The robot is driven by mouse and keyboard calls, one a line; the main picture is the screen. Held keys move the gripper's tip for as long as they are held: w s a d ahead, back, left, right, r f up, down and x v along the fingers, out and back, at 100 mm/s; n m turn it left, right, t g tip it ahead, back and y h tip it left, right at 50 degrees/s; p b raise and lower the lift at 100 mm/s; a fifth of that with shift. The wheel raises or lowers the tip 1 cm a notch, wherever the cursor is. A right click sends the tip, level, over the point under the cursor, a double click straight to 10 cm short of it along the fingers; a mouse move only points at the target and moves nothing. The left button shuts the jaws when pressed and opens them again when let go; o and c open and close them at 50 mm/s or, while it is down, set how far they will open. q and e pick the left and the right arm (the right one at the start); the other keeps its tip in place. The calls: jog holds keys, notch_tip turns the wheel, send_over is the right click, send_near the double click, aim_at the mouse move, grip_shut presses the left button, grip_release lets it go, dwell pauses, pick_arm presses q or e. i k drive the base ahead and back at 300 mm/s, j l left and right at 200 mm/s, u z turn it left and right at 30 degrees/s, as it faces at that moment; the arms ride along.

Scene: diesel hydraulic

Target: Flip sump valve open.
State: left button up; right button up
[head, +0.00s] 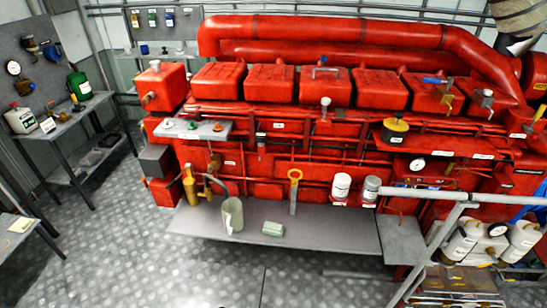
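A large red diesel engine (300,140) fills the middle of the head view. No label that I can read marks the sump valve, so I cannot tell which fitting it is. Low on the engine's left are a brass fitting (214,164) and a yellow cylinder (189,187) beside a bent grey pipe. A yellow ring-topped handle (295,176) stands upright at the middle of the lower edge. A brass valve with a blue lever (436,80) sits high on the right. Neither of my grippers is in view.
A grey platform (330,236) along the engine's front carries a pale jug (232,214) and a green block (272,229). A grey railing (440,215) crosses the lower right. A workbench (75,120) stands at left. The floor (130,245) at lower left is clear.

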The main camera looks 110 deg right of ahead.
aim_at(210, 169)
jog(key=z, duration=3.05)
